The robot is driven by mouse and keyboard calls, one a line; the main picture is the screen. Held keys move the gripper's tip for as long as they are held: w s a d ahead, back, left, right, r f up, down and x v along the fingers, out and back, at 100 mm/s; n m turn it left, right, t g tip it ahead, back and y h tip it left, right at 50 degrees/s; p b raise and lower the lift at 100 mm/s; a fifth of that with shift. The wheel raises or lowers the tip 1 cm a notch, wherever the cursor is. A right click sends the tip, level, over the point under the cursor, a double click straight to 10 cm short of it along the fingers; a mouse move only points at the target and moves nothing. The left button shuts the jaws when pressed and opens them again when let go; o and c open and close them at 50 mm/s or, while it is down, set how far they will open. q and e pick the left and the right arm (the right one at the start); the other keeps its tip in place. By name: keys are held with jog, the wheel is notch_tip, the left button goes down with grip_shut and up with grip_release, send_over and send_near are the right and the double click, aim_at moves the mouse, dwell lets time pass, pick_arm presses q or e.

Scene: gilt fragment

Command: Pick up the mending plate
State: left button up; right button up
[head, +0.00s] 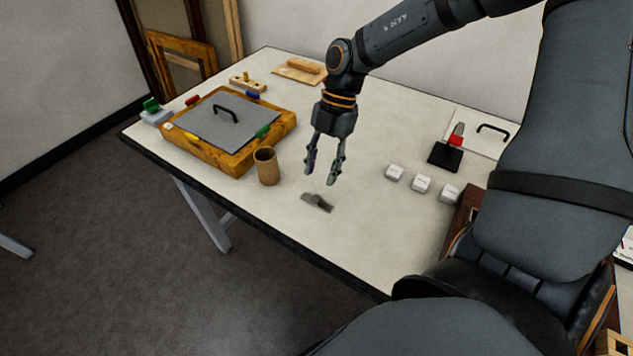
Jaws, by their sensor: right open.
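The mending plate seems to be the small grey-brown flat piece (317,202) lying on the white table near its front edge. My right gripper (323,176) points down above the table, a little above and behind this piece in the picture. Its two fingers are apart with nothing between them. The gripper does not appear to touch the piece. My left gripper is not in the head view.
A brown cylindrical cup (267,168) stands left of the piece. A wooden frame (217,162) with a grey handled panel (222,120) lies further left. Several white blocks (421,184) and a black stand (444,156) are to the right. The tabletop (345,232) around the piece is clear.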

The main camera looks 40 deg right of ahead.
aim_at(316, 197)
jog(key=shift+s+a+f, duration=0.1)
jog(key=shift+a+f, duration=0.1)
jog(key=shift+f, duration=0.45)
jog(key=shift+r, duration=0.15)
jog(key=b+x, duration=0.3)
jog(key=b, duration=0.1)
jog(key=shift+s+d, duration=0.1)
jog(key=shift+s, duration=0.1)
jog(key=shift+x, duration=1.05)
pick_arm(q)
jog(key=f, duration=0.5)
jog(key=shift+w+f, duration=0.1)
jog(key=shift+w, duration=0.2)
pick_arm(e)
grip_shut()
